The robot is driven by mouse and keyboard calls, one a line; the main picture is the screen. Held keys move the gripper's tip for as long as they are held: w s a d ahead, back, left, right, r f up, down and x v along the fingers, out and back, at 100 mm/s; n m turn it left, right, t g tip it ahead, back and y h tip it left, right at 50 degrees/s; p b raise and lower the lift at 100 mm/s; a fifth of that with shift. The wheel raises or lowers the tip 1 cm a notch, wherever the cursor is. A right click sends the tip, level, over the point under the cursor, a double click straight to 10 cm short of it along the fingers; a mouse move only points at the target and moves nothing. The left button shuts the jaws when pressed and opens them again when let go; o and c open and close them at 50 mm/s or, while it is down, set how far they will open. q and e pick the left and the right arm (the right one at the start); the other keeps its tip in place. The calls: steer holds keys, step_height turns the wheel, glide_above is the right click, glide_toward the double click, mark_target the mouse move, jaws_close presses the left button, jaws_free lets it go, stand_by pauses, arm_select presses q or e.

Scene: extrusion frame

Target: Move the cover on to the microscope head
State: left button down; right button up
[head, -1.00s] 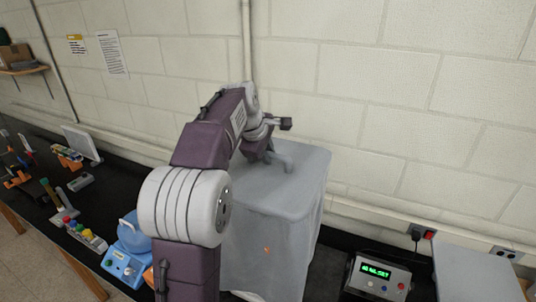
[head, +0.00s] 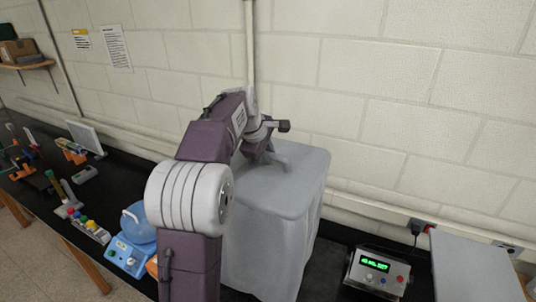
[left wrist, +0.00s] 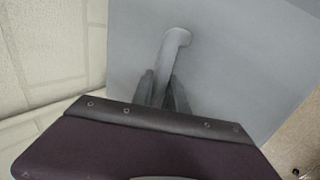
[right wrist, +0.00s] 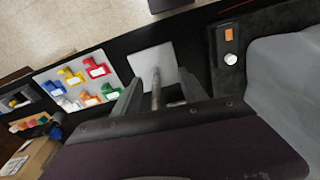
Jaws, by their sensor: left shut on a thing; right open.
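The cover (head: 290,225) is a grey, box-shaped shell with a raised handle on its flat top, in the middle of the head view. The handle shows in the left wrist view (left wrist: 176,40). My left gripper (head: 266,155) is shut on the handle from above and behind my arm; its fingers (left wrist: 166,92) meet the handle's near end. The cover looks upright. No microscope head can be made out; whether it is under the cover I cannot tell. My right gripper (right wrist: 158,92) is open, with a pale plate with a post (right wrist: 152,68) seen between its fingers.
A display box (head: 376,272) with green digits stands right of the cover, beside a grey panel (head: 474,268). A blue device (head: 128,256) and a button strip (head: 92,230) stand left of my arm. The wall (head: 420,120) is close behind. Colored parts (right wrist: 85,80) show in the right wrist view.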

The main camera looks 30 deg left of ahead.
arm_select(q)
steer(key=c, duration=1.2)
jaws_free()
steer(key=shift+a, duration=0.15)
steer(key=shift+d, duration=0.3)
steer(key=b+v, duration=0.1)
steer(key=v, duration=0.8)
steer(key=shift+a, duration=0.1)
